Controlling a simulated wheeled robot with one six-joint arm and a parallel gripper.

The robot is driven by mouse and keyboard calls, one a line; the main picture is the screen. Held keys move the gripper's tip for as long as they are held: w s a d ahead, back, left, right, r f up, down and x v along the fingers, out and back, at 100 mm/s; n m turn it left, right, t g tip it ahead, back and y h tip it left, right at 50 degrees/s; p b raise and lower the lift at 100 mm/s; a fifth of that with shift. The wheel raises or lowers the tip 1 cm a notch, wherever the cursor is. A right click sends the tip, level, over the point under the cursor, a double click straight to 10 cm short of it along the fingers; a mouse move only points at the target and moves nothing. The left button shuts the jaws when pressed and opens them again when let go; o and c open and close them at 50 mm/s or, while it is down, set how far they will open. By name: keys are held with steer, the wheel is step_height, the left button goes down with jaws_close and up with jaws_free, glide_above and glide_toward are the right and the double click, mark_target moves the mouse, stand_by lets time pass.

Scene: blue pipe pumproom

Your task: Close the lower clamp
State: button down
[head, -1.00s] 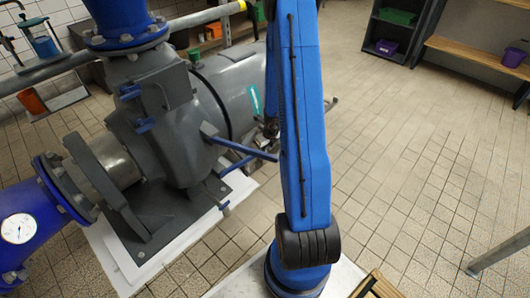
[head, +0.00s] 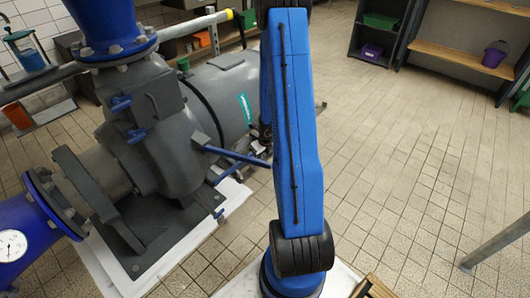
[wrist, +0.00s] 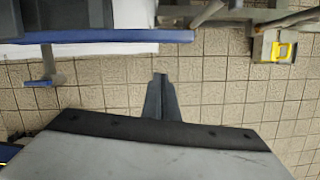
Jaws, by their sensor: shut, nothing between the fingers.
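A long blue lever (head: 236,155) sticks out to the right from the grey pump in the head view. A smaller blue handle (head: 218,212) sits below it, near the pump's foot. I cannot tell for certain which part is the lower clamp. In the wrist view, a blue bar (wrist: 110,36) runs across the upper left, with a small blue handle (wrist: 42,76) below it. My gripper (wrist: 160,77) is shut and empty, its tip below and apart from the bar in the picture. In the head view my arm hides most of the gripper.
The grey pump (head: 170,150) stands on a white plinth (head: 105,270) at left. Blue pipes with a gauge (head: 10,245) join it. More blue handles (head: 121,103) sit higher up. Tiled floor (head: 400,170) at right is clear, with shelves (head: 460,60) behind.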

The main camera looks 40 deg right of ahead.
steer(key=v, duration=1)
steer(key=shift+d, duration=0.15)
stand_by(0.4)
steer(key=shift+w+d, duration=0.1)
stand_by(0.5)
